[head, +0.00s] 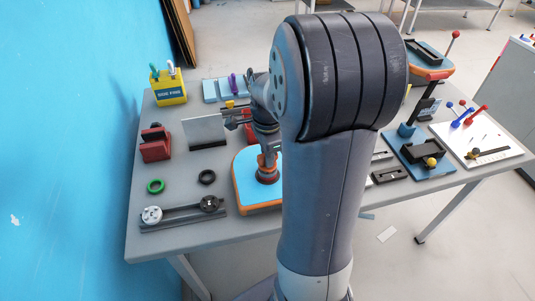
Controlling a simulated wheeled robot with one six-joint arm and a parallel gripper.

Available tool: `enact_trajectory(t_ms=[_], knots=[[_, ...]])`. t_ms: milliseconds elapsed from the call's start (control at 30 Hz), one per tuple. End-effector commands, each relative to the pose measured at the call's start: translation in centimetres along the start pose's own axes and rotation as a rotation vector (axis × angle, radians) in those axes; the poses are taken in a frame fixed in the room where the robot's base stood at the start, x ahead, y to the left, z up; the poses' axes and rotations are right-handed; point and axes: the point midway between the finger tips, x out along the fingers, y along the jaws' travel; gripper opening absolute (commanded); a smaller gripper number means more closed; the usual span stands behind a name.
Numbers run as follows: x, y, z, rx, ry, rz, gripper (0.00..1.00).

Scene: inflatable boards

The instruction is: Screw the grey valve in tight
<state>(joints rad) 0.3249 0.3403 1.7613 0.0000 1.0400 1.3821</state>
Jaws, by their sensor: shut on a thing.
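An inflatable board with a blue top and orange edge (243,188) lies on the table in the middle, partly hidden by my arm. A dark reddish round fitting (267,179) sits on its top. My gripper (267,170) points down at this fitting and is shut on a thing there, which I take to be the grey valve. The valve itself is mostly hidden by the gripper, so its tilt and seating cannot be told.
A green ring (155,186) and a black ring (207,177) lie left of the board, near a dark rail with round ends (183,215). A red block (155,145), a grey plate (205,131) and a yellow holder (169,88) stand behind. Boards with levers fill the right side.

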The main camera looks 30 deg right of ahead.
Motion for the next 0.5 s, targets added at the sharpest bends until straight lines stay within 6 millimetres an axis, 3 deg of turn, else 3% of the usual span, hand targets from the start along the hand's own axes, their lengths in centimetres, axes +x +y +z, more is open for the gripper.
enact_trajectory(t_ms=[200,500], knots=[[-0.03,0.00,0.00,0.024,0.000,0.000,0.00],[-0.04,0.00,0.00,0.274,0.000,0.000,0.00]])
